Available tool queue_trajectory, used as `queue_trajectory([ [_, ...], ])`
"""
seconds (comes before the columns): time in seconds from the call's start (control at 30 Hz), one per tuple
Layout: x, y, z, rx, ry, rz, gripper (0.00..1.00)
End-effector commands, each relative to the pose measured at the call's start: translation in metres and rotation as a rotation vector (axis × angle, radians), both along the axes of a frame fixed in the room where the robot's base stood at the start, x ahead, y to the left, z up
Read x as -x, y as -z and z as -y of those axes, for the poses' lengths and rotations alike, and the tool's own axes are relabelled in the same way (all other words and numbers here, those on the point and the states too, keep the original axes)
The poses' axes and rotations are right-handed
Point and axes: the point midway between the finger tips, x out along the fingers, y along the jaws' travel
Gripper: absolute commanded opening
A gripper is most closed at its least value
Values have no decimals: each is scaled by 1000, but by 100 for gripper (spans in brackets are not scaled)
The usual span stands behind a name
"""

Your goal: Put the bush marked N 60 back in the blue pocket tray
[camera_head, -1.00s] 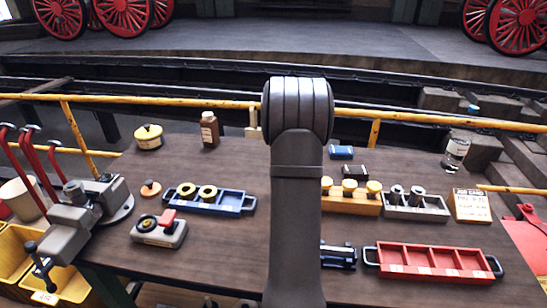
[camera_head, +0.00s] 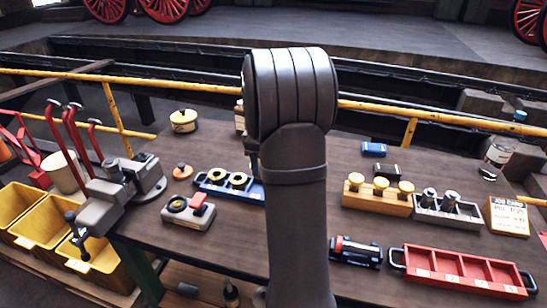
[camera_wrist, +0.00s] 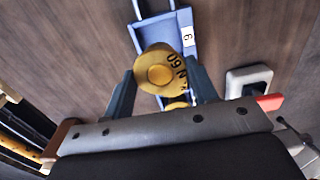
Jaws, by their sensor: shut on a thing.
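In the wrist view my gripper (camera_wrist: 160,74) is shut on a yellow flanged bush (camera_wrist: 156,73) marked N 60, one jaw on each side of it. The bush is seen end-on and overlaps the blue pocket tray (camera_wrist: 151,28); its height above the tray is hard to tell. Part of another yellow bush (camera_wrist: 176,104) shows behind it. In the head view the blue tray (camera_head: 222,196) lies on the bench with two yellow bushes in its left part. My arm covers its right end and hides my gripper and the held bush.
A grey block with a red part (camera_head: 188,211) sits just in front of the tray. A grey vise (camera_head: 110,195) stands left. A red tray (camera_head: 462,272), a wooden rack with yellow-topped pieces (camera_head: 376,200) and a grey rack (camera_head: 448,214) stand right.

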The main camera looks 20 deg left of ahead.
Motion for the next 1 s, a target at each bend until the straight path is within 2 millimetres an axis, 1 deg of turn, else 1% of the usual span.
queue_trajectory([
  [0.17,1,8,-1,0,-13,0,16],
  [0.6,1,48,-1,1,-10,-2,16],
  [0.8,1,58,-1,0,-10,0,16],
  [1.0,1,61,-1,0,-10,0,16],
])
